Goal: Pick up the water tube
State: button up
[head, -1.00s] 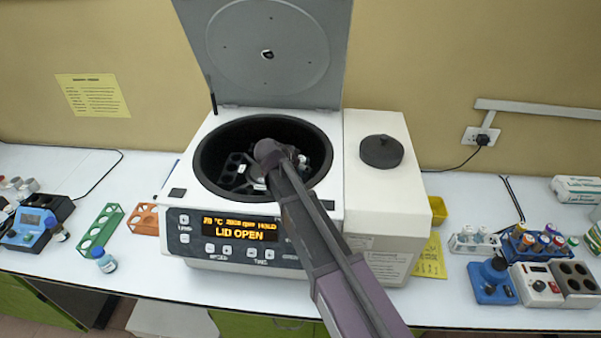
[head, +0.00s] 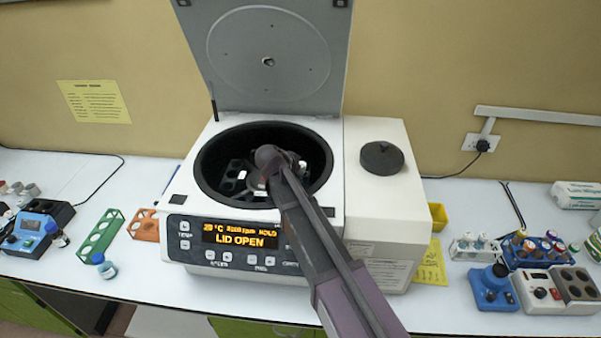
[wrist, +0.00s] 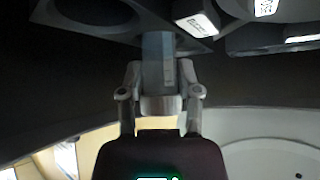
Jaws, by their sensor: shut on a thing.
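The centrifuge (head: 330,215) stands open in the head view, with its display reading LID OPEN. My arm reaches down into its dark bowl (head: 207,165), and hides my fingers and part of the rotor (head: 233,176) there. In the wrist view my gripper (wrist: 160,75) is shut on a pale bluish tube (wrist: 158,52), with one finger on each side. The tube's far end is close to the dark rotor (wrist: 95,12); I cannot tell whether it is still inside a slot. No label on the held tube is readable.
Other tubes with white labels (wrist: 195,22) sit in the rotor beside the held one. The bowl wall surrounds my gripper closely. The raised lid (head: 268,60) stands behind. Racks and small devices, including a green rack (head: 101,235) and a blue rack (head: 535,250), flank the centrifuge.

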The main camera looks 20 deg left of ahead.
notch_tip(320, 180, up, 18)
jog(key=p, duration=1.7)
jog(key=shift+f, duration=0.15)
jog(key=shift+s, duration=0.1)
dwell(0.9)
